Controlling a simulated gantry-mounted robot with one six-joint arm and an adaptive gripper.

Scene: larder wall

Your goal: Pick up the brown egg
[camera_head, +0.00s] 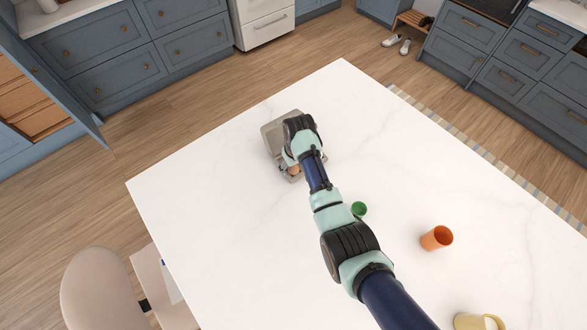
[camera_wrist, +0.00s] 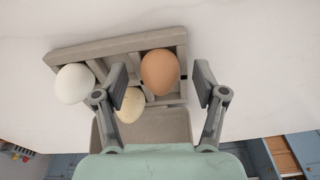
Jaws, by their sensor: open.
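The brown egg (camera_wrist: 160,71) sits in a grey egg carton (camera_wrist: 105,49) in the wrist view, at the right end of the carton's row. My gripper (camera_wrist: 161,82) is open, with one finger on each side of the brown egg and no clear contact. A white egg (camera_wrist: 74,83) lies at the left of the carton, and a cream egg (camera_wrist: 131,105) lies between, partly behind the left finger. In the head view, my gripper (camera_head: 292,164) is over the carton (camera_head: 270,137), and a small part of the brown egg (camera_head: 293,170) shows beneath it.
A green cup (camera_head: 359,209) and an orange cup (camera_head: 437,238) are on the white table (camera_head: 230,240), right of my arm. A yellow mug (camera_head: 470,321) is at the bottom edge. The table left of the carton is clear. A chair (camera_head: 100,290) stands at the lower left.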

